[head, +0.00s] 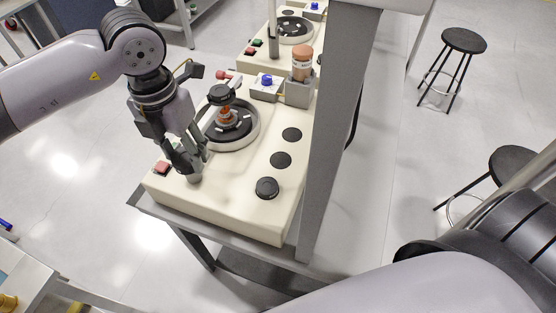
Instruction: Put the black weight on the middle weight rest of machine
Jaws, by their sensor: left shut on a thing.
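The beige machine (225,208) stands on a grey table, with a round rotor plate (232,128) on its top. Right of the rotor, three round black weight rests run in a row: a far one (291,134), a middle one (280,159) that looks flat and bare, and a near one. A thicker black weight (266,188) sits at the near spot and hides the rest under it. My left gripper (193,167) points down over the machine's left front, shut on a small grey cylindrical piece (194,177), largely hidden by the fingers. My right gripper is out of view.
A grey upright post (337,130) rises close to the machine's right side. A grey holder (299,95) with an orange-topped bottle (302,63) and a blue button (267,80) are at the back. Black stools (464,40) stand right.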

